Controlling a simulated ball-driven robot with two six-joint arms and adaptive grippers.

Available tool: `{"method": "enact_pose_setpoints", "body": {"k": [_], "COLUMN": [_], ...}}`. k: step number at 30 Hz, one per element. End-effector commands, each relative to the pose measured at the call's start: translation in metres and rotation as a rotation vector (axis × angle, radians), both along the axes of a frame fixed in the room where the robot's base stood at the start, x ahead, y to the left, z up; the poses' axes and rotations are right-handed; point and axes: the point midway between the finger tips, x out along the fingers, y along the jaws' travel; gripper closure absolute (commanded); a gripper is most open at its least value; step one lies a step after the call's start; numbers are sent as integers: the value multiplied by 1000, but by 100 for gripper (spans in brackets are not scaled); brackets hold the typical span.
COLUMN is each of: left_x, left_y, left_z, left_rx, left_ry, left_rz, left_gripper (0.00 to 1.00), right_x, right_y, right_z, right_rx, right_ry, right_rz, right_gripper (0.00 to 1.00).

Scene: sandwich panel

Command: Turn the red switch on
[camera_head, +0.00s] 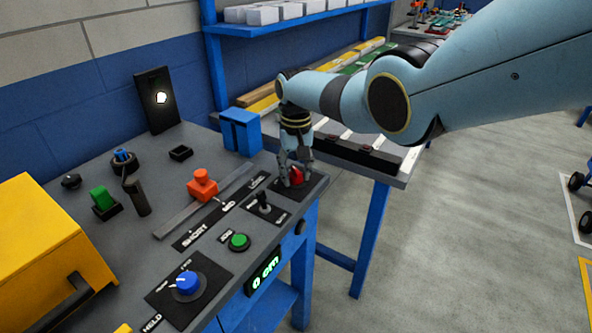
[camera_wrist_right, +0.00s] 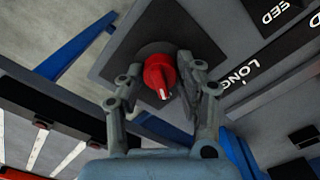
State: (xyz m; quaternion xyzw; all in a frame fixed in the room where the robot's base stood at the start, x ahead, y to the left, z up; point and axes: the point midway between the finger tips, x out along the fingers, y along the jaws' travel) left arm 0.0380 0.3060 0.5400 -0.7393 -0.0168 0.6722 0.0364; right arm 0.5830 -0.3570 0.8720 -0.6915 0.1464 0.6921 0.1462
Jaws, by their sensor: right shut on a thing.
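The red switch (camera_head: 296,175) is a rotary knob on a black plate at the far right corner of the grey panel. In the right wrist view the red switch (camera_wrist_right: 160,74) shows a white pointer mark on its face. My right gripper (camera_head: 294,172) reaches down over it, with one finger on either side. In the right wrist view my right gripper (camera_wrist_right: 163,90) is closed around the knob, though contact of the fingertips is hard to see. My left gripper is in neither view.
Near the switch are a black toggle (camera_head: 263,203), a green button (camera_head: 239,242), a blue knob (camera_head: 188,283) and an orange slider (camera_head: 202,185). A blue block (camera_head: 240,132) stands behind. A yellow box (camera_head: 50,250) is at the left. A display (camera_head: 264,272) reads 0 cm.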

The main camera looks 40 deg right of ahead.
Motion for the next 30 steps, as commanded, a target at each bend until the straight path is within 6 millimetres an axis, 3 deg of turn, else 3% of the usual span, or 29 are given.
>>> {"method": "enact_pose_setpoints", "body": {"k": [17,18,21,24,30], "left_x": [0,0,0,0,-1], "left_y": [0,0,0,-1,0], "left_z": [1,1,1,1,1], "left_rx": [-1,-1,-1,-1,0], "left_ry": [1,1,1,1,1], "left_rz": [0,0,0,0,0], "left_gripper": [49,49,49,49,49], "right_x": [1,1,1,1,1], "right_y": [0,0,0,0,0], "right_z": [1,1,1,1,0], "right_rx": [1,1,1,0,0], "right_ry": [-4,-4,-4,-2,-1], "right_rz": [-37,-36,-36,-36,-35], "right_gripper": [97,64,51,42,42]}}
